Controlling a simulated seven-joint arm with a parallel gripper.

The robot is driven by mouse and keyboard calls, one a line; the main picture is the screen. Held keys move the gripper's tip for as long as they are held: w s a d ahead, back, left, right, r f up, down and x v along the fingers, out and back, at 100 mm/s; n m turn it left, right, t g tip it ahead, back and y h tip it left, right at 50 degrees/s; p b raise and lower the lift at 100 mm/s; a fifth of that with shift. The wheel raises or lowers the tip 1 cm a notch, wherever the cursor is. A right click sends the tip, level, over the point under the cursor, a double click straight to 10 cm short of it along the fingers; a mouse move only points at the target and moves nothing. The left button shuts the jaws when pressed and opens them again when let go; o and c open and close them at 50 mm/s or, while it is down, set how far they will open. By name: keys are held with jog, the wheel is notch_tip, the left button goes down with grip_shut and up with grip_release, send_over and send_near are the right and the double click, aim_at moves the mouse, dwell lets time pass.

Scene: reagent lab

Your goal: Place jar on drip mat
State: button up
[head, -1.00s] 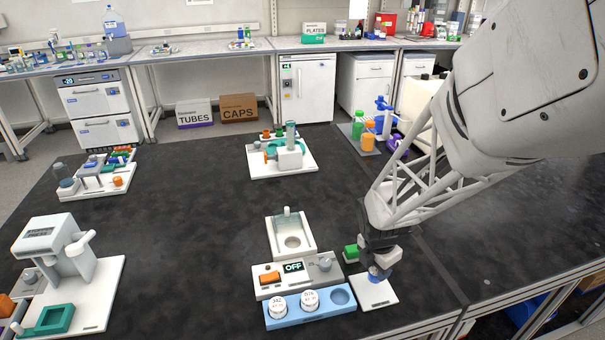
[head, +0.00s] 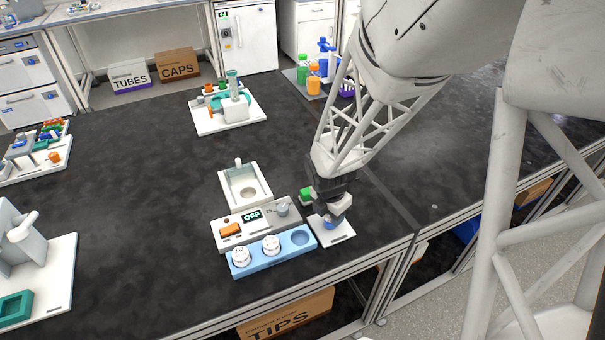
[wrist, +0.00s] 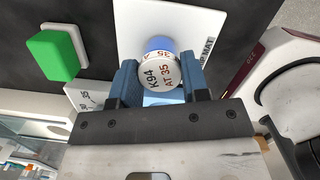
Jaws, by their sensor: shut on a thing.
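The jar (wrist: 160,72) has a white lid marked "K94 AT 35" and a blue body; its blue part also shows in the head view (head: 330,224). My gripper (head: 331,216) is shut on it, with one blue-grey finger on each side of the jar in the wrist view (wrist: 160,88). The drip mat is a white square plate (head: 336,238), also seen in the wrist view (wrist: 190,22) with partly hidden lettering. The jar is over the mat, upright or nearly so. I cannot tell whether its base touches the mat.
A blue rack (head: 273,262) left of the mat holds two white-lidded jars and has one empty well. Behind it stands a grey control box (head: 262,218) reading OFF. A green block (wrist: 53,55) lies close beside the mat. The table's front edge is near.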

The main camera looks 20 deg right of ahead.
aim_at(327, 217)
jog(key=o, duration=0.9)
notch_tip(327, 217, up, 12)
jog(key=a, duration=0.1)
jog(key=shift+s+a, duration=0.2)
jog(key=shift+s, duration=0.05)
jog(key=shift+r, duration=0.15)
dwell(0.5)
jog(key=s+a+r+m+t, duration=0.1)
jog(key=s+a+r+m, duration=0.4)
jog(key=m, duration=0.6)
jog(key=s+a+r+m+t+y, duration=0.1)
jog(key=s+a+r+m, duration=0.5)
jog(key=r+m, duration=0.2)
jog(key=shift+s+r+m, duration=0.35)
jog(key=shift+m, duration=1.05)
